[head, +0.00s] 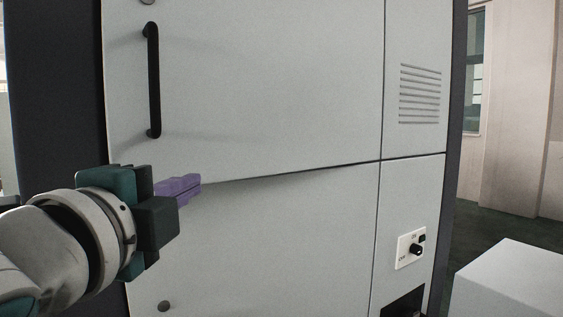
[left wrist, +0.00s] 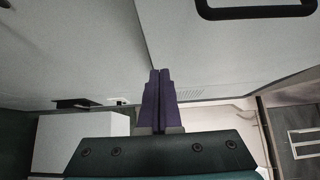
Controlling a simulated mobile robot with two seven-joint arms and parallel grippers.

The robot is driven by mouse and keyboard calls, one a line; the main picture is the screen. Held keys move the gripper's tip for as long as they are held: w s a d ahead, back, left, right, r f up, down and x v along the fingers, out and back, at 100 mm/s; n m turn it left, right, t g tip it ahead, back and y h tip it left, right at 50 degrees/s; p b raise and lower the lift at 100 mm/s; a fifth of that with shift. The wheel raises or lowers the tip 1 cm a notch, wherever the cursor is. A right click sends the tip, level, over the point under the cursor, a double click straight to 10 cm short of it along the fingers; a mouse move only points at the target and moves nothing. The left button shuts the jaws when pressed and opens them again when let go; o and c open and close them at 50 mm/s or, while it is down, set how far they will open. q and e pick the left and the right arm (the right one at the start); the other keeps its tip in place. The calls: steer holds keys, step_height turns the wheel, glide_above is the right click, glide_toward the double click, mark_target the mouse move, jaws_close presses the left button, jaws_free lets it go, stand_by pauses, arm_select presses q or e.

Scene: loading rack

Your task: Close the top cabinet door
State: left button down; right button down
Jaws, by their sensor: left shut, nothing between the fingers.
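The top cabinet door (head: 270,90) is a large light-grey panel with a vertical black bar handle (head: 153,80) near its left edge. A thin dark seam with shadow runs along its lower edge, above the lower panel (head: 270,240). The door looks close to flush; I cannot tell if a small gap remains. My left gripper (head: 198,184) is shut and empty, its purple fingers at the door's lower left edge. I cannot tell if they touch it. In the left wrist view the shut fingers (left wrist: 160,72) point toward the seam, and the handle (left wrist: 256,10) shows at top right. My right gripper is not in view.
A vent (head: 420,94) and a small control plate with a black knob (head: 411,249) are on the cabinet's right side column. A white box-like block (head: 515,285) stands at the lower right. Open floor lies beyond the cabinet's right side.

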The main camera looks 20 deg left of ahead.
arm_select(q)
steer(key=p, duration=0.2)
glide_toward(211, 166)
steer(key=w+d, duration=0.2)
steer(key=w, duration=0.1)
steer(key=shift+w+a+r+p, duration=0.15)
steer(key=shift+w+a+p, duration=0.35)
steer(key=shift+w+a, duration=0.85)
steer(key=shift+a, duration=0.1)
steer(key=shift+w, duration=0.1)
